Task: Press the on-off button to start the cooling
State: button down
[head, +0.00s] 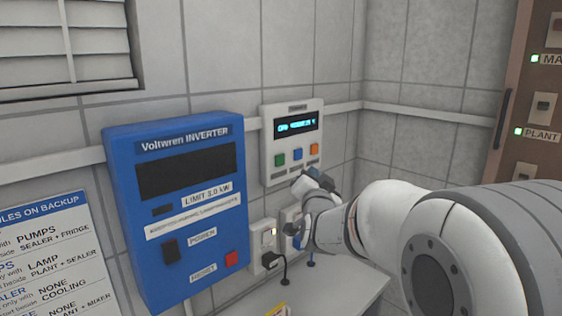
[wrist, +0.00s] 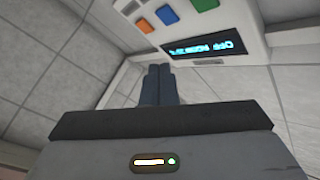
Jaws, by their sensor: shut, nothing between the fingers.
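A white control panel (head: 283,165) hangs on the wall, with a lit display (head: 297,125) above a row of green (head: 280,160), blue (head: 297,154) and orange (head: 314,149) buttons. Which button is the on-off one cannot be read. In the wrist view the panel is upside down; its display (wrist: 205,47) appears to begin with "OFF", and the orange button (wrist: 146,25) is at left, blue (wrist: 167,14) in the middle. My gripper (head: 304,183) is just below the panel in the head view. Its fingers (wrist: 158,70) are shut and empty, apart from the buttons.
A blue Voltwren inverter (head: 122,200) with a red button (head: 231,258) is left of the panel. Wall sockets (head: 262,237), one with a black plug (head: 270,259), are below. A brown switchboard (head: 535,130) stands at right. A rules sign (head: 45,250) hangs at left.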

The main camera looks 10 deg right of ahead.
aim_at(285, 159)
jog(key=shift+w+a+p, duration=0.5)
jog(key=shift+w+a, duration=0.35)
jog(key=shift+w, duration=0.3)
jog(key=shift+w+a+p, duration=0.5)
jog(key=shift+w+a, duration=0.4)
jog(key=shift+w, duration=0.3)
jog(key=shift+w+a+p, duration=0.5)
jog(key=shift+w+a, duration=0.35)
jog(key=shift+w, duration=0.3)
jog(key=shift+f, duration=0.1)
jog(key=shift+w+a+b, duration=0.25)
jog(key=shift+w+b, duration=0.1)
jog(key=shift+b, duration=0.05)
jog(key=shift+w+a+b, duration=0.2)
jog(key=shift+w+b, duration=0.1)
jog(key=shift+s+d, duration=0.1)
jog(key=shift+s+d+b, duration=0.35)
jog(key=shift+s+b, duration=0.2)
jog(key=shift+b, duration=0.2)
